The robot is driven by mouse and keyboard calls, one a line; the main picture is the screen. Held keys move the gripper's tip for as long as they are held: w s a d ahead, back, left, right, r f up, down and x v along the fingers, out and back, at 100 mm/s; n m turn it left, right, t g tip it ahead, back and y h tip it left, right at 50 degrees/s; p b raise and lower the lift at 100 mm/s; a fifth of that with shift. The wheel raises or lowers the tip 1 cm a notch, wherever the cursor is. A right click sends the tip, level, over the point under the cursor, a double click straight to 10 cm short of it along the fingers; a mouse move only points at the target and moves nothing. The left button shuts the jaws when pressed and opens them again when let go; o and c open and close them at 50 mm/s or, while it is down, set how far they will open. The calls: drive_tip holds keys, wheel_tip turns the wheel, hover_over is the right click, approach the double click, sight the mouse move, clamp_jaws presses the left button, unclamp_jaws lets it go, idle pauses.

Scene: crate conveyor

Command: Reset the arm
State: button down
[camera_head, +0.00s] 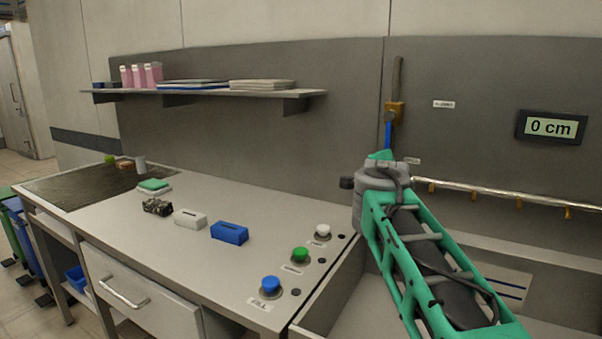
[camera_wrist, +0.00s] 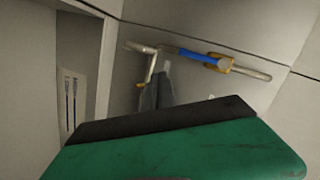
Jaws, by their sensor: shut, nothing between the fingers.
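My arm, in a green frame, rises from the lower right of the head view. Its far end stands in front of the grey wall panel. A small green part (camera_head: 380,155) shows at that end, but the fingertips are hidden there. In the wrist view a green housing with a black edge fills the bottom. Beyond it my gripper (camera_wrist: 165,68) shows as narrow grey fingers, shut and empty, pointing toward the wall. A pipe with a blue section (camera_wrist: 197,55) and a brass-coloured clamp (camera_wrist: 218,63) lies behind the fingers.
The counter (camera_head: 225,275) holds blue (camera_head: 270,283), green (camera_head: 300,254) and white (camera_head: 323,231) buttons, a blue block (camera_head: 229,232) and a white block (camera_head: 190,218). A shelf (camera_head: 210,92) hangs above. A display (camera_head: 551,127) reads 0 cm. A rail (camera_head: 500,193) runs right of my arm.

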drive_tip(key=s+a+f+n+g+y+p, duration=0.2)
drive_tip(key=s+a+f+n+g+p, duration=0.1)
drive_tip(key=s, duration=0.8)
drive_tip(key=s+a+f+n+g+y+p, duration=0.2)
drive_tip(key=s+a+f+n+g+p, duration=0.2)
drive_tip(key=s+n, duration=0.5)
drive_tip(key=s+a+f+n+g+y+p, duration=0.2)
drive_tip(key=s+a+f+n+p, duration=0.3)
drive_tip(key=s+f, duration=0.4)
drive_tip(key=s+n+g+p, duration=0.1)
drive_tip(key=s+p, duration=0.1)
drive_tip(key=s, duration=0.2)
drive_tip(key=shift+s+a+g, duration=0.2)
drive_tip(key=shift+s+g, duration=0.1)
drive_tip(key=shift+s, duration=0.05)
